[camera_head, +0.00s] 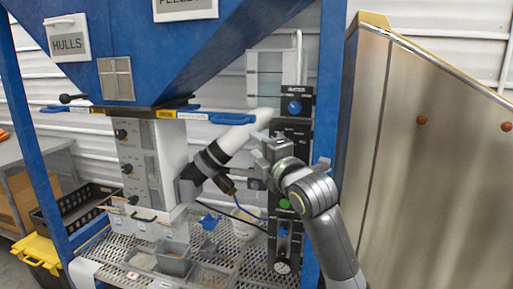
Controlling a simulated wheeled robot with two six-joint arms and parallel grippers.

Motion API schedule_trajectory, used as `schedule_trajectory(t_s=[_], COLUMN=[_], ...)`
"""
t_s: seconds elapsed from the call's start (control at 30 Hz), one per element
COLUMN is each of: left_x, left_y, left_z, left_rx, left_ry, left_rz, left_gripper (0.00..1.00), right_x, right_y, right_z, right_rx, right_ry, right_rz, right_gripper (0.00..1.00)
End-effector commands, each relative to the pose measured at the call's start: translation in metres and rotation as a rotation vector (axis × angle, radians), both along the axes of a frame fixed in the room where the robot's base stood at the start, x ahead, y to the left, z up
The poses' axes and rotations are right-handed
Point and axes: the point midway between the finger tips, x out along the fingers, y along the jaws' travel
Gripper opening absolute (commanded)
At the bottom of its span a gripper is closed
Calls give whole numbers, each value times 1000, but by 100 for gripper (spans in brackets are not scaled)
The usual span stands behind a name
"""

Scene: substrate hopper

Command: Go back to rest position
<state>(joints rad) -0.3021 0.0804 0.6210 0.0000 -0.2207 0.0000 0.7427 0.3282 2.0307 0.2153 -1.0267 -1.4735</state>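My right arm comes in from the lower right. My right gripper (264,158) is in front of the black control panel (290,135), to the right of the white pipe. It is small and seen partly from behind, so I cannot tell whether its fingers are open, or whether it touches the panel. The panel has a blue knob (294,106) near its top and a green button (284,203) lower down, just beside my wrist. Part of the panel is hidden by my wrist. My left gripper is not in view.
The blue hopper (185,50) with a HULLS sign (67,38) hangs at upper left. A white pipe (236,138) slants beneath it. A mesh shelf (120,250) holds a grey bin (174,262) and a white cup (244,226). A metal wall (425,180) stands right.

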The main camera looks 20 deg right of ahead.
Motion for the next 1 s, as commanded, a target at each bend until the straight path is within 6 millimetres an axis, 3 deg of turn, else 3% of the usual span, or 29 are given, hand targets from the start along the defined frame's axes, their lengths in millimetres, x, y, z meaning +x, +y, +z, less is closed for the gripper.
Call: schedule_trajectory(t_s=[0.47,0.6,0.67,0.77,0.9,1.0], left_x=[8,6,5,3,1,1], left_y=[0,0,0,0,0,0], left_z=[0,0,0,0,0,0], left_rx=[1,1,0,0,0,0], left_ry=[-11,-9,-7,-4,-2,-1], left_rz=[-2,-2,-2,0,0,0], left_gripper=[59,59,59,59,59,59], right_x=[1,9,18,37,53,52], right_y=[-1,-5,-10,-24,-47,-62], right_z=[0,-17,-40,-97,-202,-278], right_rx=[0,27,66,167,336,450], right_ry=[1,37,81,189,361,472], right_rz=[0,-8,-17,-49,-117,-178], right_gripper=[36,36,36,36,36,36])
